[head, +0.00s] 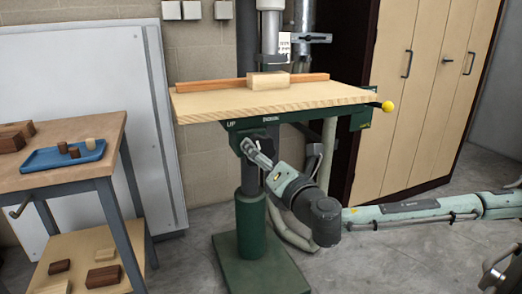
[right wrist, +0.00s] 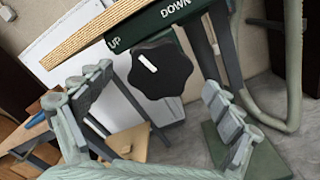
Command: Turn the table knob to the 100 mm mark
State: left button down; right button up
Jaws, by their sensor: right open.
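The table knob (right wrist: 157,70) is black and lobed, with a white line pointing to its upper left. It sits under the table edge beside the words UP and DOWN. The wooden machine table (head: 210,104) stands on a green column. A small white label (head: 284,45) hangs above it, unreadable here. My left gripper is not in view.
A wood block (head: 268,81) and a long wooden fence (head: 212,85) lie on the machine table. A yellow ball handle (head: 388,106) sticks out at its right. A workbench (head: 85,140) with a blue tray (head: 45,159) stands left. A tall cabinet (head: 408,100) stands behind right.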

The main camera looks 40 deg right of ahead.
jog(key=shift+w+d, duration=0.2)
jog(key=shift+w, duration=0.5)
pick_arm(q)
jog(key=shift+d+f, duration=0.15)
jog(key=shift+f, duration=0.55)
pick_arm(e)
jog(key=shift+x, duration=0.8)
jog(key=shift+c, duration=0.6)
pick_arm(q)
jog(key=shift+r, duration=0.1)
pick_arm(e)
jog(key=c, duration=1)
jog(key=shift+m, duration=0.3)
